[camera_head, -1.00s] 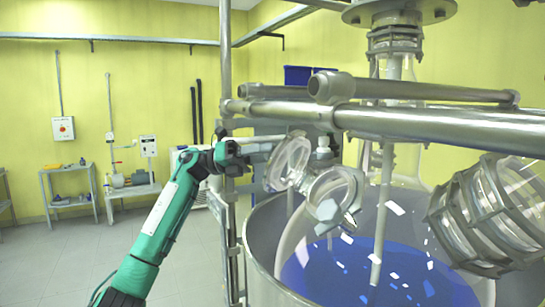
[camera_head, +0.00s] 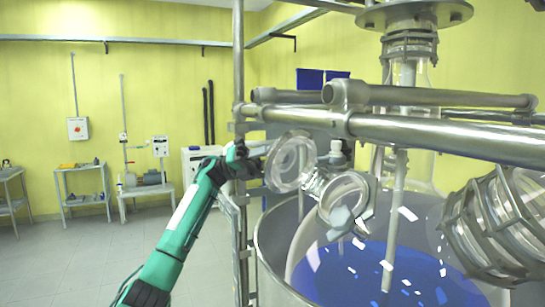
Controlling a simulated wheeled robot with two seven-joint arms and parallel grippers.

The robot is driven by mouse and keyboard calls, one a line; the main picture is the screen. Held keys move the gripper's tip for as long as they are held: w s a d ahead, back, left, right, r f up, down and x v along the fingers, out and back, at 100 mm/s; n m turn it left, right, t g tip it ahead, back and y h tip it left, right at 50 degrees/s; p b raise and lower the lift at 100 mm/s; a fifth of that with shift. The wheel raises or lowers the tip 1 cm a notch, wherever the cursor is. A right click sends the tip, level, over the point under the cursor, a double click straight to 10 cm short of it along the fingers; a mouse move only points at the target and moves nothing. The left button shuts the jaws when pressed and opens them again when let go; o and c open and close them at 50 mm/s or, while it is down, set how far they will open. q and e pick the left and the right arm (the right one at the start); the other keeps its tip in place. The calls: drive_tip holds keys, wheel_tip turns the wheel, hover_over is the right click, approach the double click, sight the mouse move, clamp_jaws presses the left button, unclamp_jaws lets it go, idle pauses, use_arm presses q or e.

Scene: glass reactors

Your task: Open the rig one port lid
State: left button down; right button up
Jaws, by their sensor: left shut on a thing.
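The port lid (camera_head: 290,161) is a round, clear glass disc with a grey rim. It is swung open and stands tilted to the left of the port (camera_head: 346,197), joined to it at a hinge. The port is a short glass neck on the reactor, and its round mouth shows. My left gripper (camera_head: 262,153) reaches the lid's left edge and is shut on it; the fingertips are small and hard to make out. My right gripper is not in view.
Steel pipes (camera_head: 430,130) cross above the port, and a vertical post (camera_head: 239,70) stands beside my left gripper. A steel vessel (camera_head: 272,250) with blue liquid is below. A second, clamped glass port (camera_head: 495,225) is at the right.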

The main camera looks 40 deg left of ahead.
use_arm(q)
drive_tip(key=c, duration=0.9)
unclamp_jaws()
drive_tip(key=shift+a, duration=0.1)
